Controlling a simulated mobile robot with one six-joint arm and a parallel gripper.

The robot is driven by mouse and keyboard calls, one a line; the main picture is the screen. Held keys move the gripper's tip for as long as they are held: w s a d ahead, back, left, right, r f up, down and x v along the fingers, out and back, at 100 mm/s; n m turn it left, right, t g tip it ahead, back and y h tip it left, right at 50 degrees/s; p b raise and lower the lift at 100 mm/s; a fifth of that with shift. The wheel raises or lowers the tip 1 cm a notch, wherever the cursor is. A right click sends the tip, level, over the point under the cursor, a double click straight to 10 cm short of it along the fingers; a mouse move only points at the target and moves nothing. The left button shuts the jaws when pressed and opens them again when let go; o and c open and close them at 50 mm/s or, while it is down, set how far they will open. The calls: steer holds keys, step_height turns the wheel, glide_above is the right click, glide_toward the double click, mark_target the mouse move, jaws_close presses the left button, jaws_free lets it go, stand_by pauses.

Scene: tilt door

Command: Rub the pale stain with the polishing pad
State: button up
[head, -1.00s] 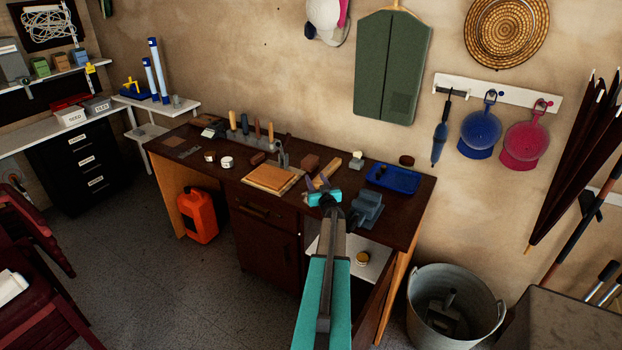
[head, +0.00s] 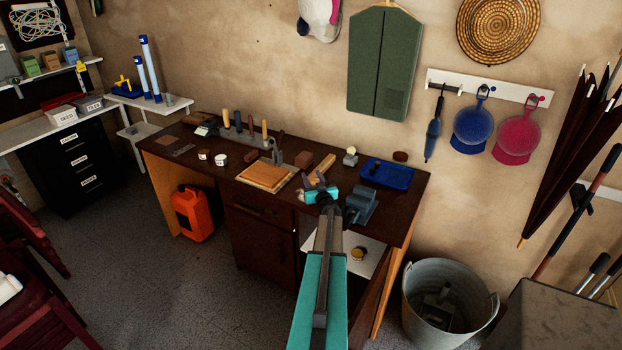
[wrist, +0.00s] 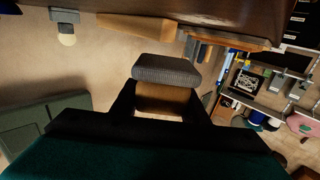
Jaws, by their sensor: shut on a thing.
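My gripper (head: 316,180) is above the dark workbench (head: 222,172), between the cutting board and the vise in the head view. In the wrist view my gripper (wrist: 160,105) is shut on the polishing pad (wrist: 167,68), a grey block with a wooden grip between the fingers. The pad is hard to make out in the head view, where my gripper partly covers it. It appears clear of any surface in the wrist view. I cannot make out a pale stain in either view.
The wooden board (head: 268,176), a grey-blue vise (head: 361,204), a blue tray (head: 388,174), several hand tools and small jars (head: 221,159) stand on the bench. An orange can (head: 193,213) is below. A metal tub (head: 450,308) stands on the floor at right.

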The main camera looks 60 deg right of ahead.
steer(key=shift+w+d, duration=0.2)
steer(key=shift+d, duration=0.05)
steer(key=shift+w+b, duration=0.4)
steer(key=shift+w, duration=1.05)
steer(key=shift+w+a, duration=0.1)
steer(key=shift+w+r+b, duration=0.15)
steer(key=shift+w+b, duration=0.3)
steer(key=shift+w, duration=1.25)
steer(key=shift+w, duration=0.15)
steer(key=shift+w+b, duration=0.55)
steer(key=shift+w, duration=1.1)
steer(key=shift+r, duration=0.15)
steer(key=shift+r+p, duration=2.4)
steer(key=shift+r, duration=0.55)
